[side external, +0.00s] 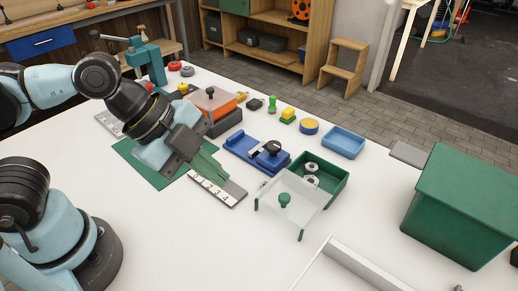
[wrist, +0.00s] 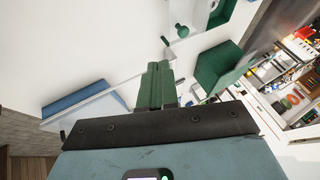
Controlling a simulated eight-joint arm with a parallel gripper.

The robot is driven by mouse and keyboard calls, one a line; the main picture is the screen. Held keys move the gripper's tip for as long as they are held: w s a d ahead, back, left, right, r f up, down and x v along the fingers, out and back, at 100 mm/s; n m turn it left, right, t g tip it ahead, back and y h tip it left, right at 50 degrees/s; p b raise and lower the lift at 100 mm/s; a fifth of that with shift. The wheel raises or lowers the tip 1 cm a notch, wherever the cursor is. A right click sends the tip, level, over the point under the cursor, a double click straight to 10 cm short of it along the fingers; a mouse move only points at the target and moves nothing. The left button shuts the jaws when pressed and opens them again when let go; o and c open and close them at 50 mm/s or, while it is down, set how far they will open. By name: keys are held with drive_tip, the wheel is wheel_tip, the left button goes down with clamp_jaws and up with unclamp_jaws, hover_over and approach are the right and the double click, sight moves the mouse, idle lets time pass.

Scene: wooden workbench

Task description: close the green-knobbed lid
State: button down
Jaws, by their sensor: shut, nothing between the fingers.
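The lid (side external: 303,207) is a pale see-through panel with a green knob (side external: 284,199) on top. It sits off the near side of a green box (side external: 338,190), with thin green supports at its outer corners. The box is open on top, and two metallic round parts (side external: 312,168) show inside. In the wrist view the knob (wrist: 182,31) and lid (wrist: 186,48) are beyond my fingertips. My gripper (side external: 218,174) has green fingers, shut and empty, left of the lid and apart from it; its fingers also show in the wrist view (wrist: 159,72).
A numbered strip (side external: 218,190) lies beneath my gripper, beside a green mat (side external: 140,163). A blue fixture (side external: 245,147) and blue tray (side external: 343,142) stand behind. A large green bin (side external: 460,205) is at right, and a white rail (side external: 355,265) in front. Bare table separates gripper and lid.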

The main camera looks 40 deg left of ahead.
drive_tip(key=shift+m, duration=0.3)
drive_tip(key=shift+w+r+x, duration=0.2)
drive_tip(key=shift+w+x, duration=0.2)
drive_tip(key=shift+x, duration=1.65)
drive_tip(key=shift+w+r+x, duration=0.25)
drive_tip(key=shift+w+x, duration=0.15)
drive_tip(key=shift+x, duration=1.6)
drive_tip(key=shift+w+r+x, duration=0.2)
drive_tip(key=shift+w+x, duration=0.2)
drive_tip(key=shift+x, duration=1.65)
drive_tip(key=shift+d, duration=0.2)
hover_over(296, 183)
drive_tip(key=shift+w, duration=0.1)
